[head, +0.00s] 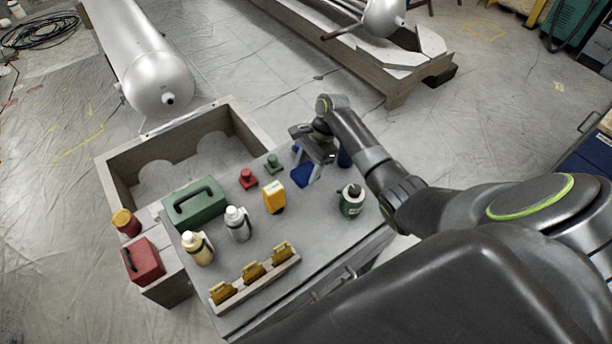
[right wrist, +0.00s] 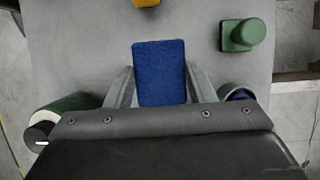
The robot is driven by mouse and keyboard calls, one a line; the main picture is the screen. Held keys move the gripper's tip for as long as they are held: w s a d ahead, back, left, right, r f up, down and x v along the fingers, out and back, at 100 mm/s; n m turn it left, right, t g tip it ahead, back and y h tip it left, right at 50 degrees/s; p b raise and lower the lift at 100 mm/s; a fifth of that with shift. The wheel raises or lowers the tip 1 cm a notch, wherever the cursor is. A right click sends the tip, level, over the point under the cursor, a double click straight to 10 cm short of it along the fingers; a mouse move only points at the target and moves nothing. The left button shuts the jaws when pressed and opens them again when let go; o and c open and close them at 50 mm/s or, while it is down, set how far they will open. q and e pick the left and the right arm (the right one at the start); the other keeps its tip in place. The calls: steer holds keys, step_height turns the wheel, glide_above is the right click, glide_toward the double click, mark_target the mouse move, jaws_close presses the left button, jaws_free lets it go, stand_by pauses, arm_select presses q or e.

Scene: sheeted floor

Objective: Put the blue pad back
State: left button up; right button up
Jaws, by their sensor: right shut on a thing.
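The blue pad (head: 305,176) shows at the far side of the grey bench top, partly under my right gripper (head: 316,153). In the right wrist view the blue pad (right wrist: 160,73) is a flat, textured rectangle between the two fingers of my right gripper (right wrist: 159,85). The fingers are shut on its sides, and its far end sticks out past them. The fingers are low over the bench; I cannot tell whether the pad touches it. My left gripper is not in view.
A green knob (head: 273,163), a red knob (head: 247,178), a yellow device (head: 274,196) and a green bottle (head: 351,200) stand near the gripper. A green case (head: 195,204), two pale bottles and a rack of yellow clips (head: 254,272) fill the left and front.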

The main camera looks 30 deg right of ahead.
mark_target(309, 168)
steer(key=shift+w+f, duration=0.1)
steer(key=shift+f, duration=0.35)
step_height(309, 168, down, 3)
steer(key=shift+w+r, duration=0.1)
steer(key=shift+r, duration=0.1)
steer(key=shift+f, duration=0.35)
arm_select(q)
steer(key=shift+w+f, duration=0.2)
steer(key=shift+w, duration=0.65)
arm_select(e)
steer(key=shift+f, duration=0.15)
steer(key=o, duration=0.9)
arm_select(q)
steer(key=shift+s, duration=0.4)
arm_select(e)
steer(key=v, duration=1.2)
